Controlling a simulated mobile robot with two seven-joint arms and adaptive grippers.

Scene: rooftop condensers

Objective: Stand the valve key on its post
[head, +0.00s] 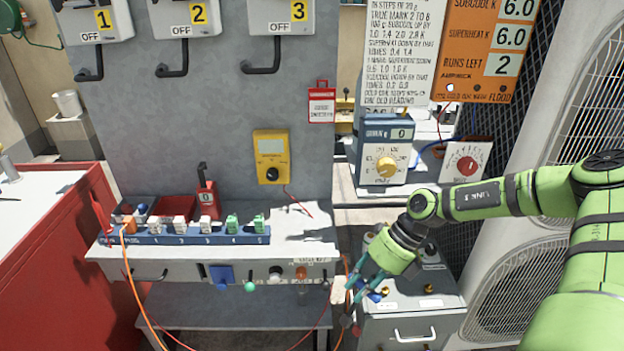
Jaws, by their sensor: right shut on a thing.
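My right gripper (347,303) reaches down from the right, at the bench's right front corner beside a low grey cabinet. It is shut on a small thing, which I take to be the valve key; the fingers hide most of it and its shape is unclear. A pale piece (338,290) shows at the fingertips, with a dark reddish tip just below. I cannot make out the key's post with certainty. Small brass and blue fittings (385,292) sit on the cabinet top, close behind the fingers. My left gripper is not in view.
The grey cabinet (410,328) stands at lower right, next to a condenser (530,250). The bench (300,240) carries a blue strip of numbered plugs (200,238) and a red bin. A yellow meter (271,157) hangs behind. Orange and red leads hang in front of the bench.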

